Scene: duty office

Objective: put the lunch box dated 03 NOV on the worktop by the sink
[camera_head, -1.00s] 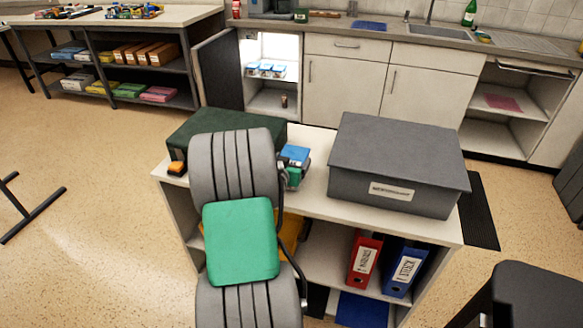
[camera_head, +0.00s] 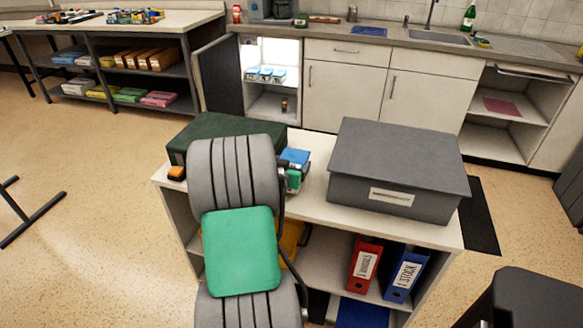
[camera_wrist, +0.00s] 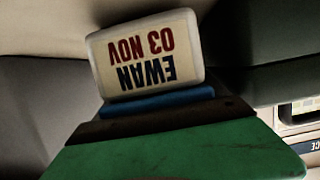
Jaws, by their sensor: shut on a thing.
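A small white lunch box with a blue lid (camera_wrist: 145,52) fills the middle of the wrist view. Its label reads EWAN 03 NOV, upside down. My gripper (camera_head: 293,181) is shut on it, and the fingers are mostly hidden by my arm. In the head view the blue-topped box (camera_head: 296,157) shows just right of my arm, near the low shelf unit's top. The worktop (camera_head: 400,36) runs along the back wall, with the sink (camera_head: 440,37) set in it at the right.
The low shelf unit (camera_head: 320,204) stands between me and the worktop, bearing a grey box (camera_head: 395,155) and a dark green box (camera_head: 206,131). An open cabinet (camera_head: 271,48) holds several small boxes. A green bottle (camera_head: 468,18) and blue cloth (camera_head: 369,31) are on the worktop.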

